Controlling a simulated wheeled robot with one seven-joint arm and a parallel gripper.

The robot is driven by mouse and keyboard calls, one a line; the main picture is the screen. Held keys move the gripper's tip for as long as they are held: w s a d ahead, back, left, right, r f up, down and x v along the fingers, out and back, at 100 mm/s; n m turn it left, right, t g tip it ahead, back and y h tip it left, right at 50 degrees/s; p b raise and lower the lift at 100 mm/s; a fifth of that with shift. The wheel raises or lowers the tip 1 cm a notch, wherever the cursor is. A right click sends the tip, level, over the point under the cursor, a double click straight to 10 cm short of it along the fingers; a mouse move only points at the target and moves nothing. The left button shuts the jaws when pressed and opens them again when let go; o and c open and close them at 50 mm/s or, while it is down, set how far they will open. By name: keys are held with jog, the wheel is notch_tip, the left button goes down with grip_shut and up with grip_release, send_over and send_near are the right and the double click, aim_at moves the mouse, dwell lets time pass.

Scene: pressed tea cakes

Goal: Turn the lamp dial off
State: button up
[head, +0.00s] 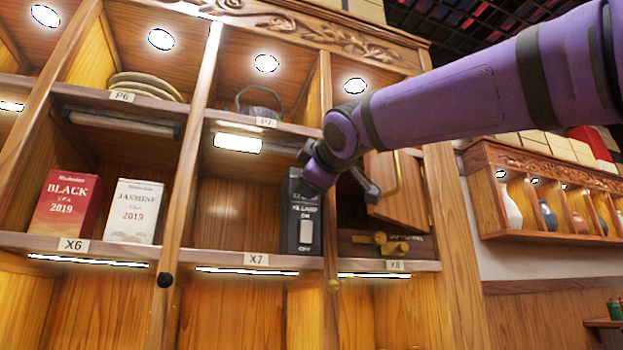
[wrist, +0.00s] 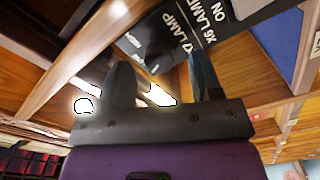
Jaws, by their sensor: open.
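A black lamp control box (head: 291,225) stands at the right side of compartment X7, with a white switch (head: 305,228) low on its face. In the wrist view the box (wrist: 215,22) carries the words "LAMP", "X6 LAMP" and "ON", and a black round dial (wrist: 152,52). In the head view my gripper (head: 338,182) is in front of the upper part of the box and hides the dial. In the wrist view my gripper (wrist: 160,65) is open, and the dial appears between its fingertips; contact cannot be told. The lamp (head: 238,143) above X7 is lit.
A red tea box (head: 63,217) and a white tea box (head: 133,212) stand in compartment X6, under an unlit lamp bar (head: 122,124). A small wooden door (head: 399,190) stands open at X8, right of my gripper. The middle of X7 is clear.

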jog(key=v, duration=0.9)
jog(key=shift+s, duration=0.4)
jog(key=shift+d, duration=0.1)
jog(key=w+a+m, duration=0.3)
jog(key=w+m, duration=0.8)
jog(key=m, duration=0.2)
jog(key=shift+a, duration=0.1)
dwell(0.4)
jog(key=c, duration=0.9)
